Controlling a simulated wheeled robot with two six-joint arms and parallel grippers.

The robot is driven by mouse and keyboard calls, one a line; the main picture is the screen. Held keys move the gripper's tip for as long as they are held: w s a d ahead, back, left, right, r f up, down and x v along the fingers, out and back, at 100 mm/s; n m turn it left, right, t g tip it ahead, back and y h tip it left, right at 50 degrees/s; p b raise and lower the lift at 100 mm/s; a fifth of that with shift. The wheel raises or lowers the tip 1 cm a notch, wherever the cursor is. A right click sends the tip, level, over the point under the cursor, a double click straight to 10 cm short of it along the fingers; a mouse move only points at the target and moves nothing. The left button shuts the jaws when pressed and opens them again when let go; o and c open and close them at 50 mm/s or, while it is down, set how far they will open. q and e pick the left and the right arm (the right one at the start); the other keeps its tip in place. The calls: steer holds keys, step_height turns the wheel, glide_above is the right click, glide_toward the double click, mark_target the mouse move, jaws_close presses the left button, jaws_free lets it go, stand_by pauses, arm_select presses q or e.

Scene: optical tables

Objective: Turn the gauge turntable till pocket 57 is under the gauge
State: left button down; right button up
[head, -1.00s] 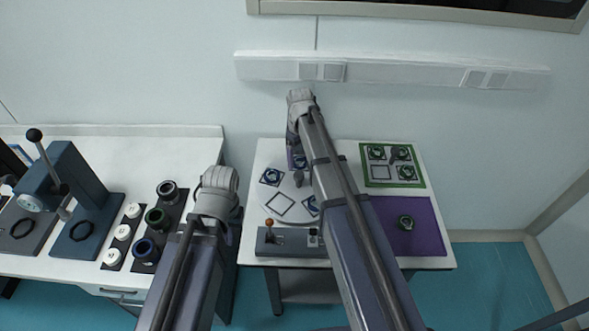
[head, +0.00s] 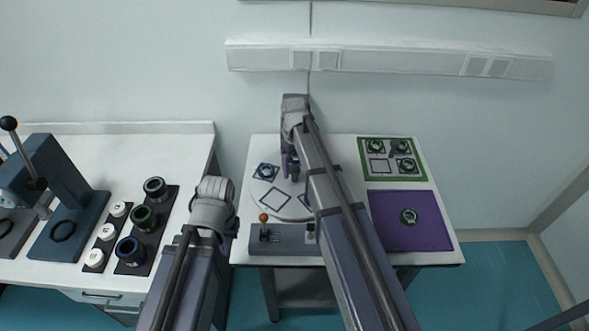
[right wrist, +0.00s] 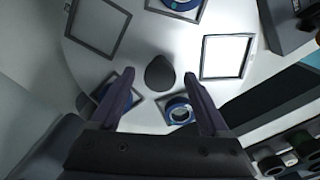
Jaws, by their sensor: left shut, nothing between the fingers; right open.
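The gauge turntable (head: 252,195) is a pale disc with square-framed pockets, partly hidden under my right arm. One pocket (head: 275,200) is empty; another holds a blue ring part (head: 265,171). A dark upright knob (right wrist: 160,74) rises from the disc. My right gripper (right wrist: 160,77) is open, its fingers on either side of the knob with gaps showing; it also shows in the head view (head: 289,165). My left gripper (head: 228,226) is shut and empty at the gap between the tables, mostly hidden by its wrist. The gauge is not identifiable, and pocket numbers are unreadable.
A grey control box (head: 285,239) with an orange-tipped lever stands in front of the disc. Right of it lie a green-edged tray (head: 364,160) and a purple mat (head: 385,235) with a green ring part. The left table holds a press (head: 62,180) and ring holders (head: 158,227).

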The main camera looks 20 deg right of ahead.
steer(key=shift+c, duration=0.2)
jaws_close()
stand_by(0.4)
stand_by(0.8)
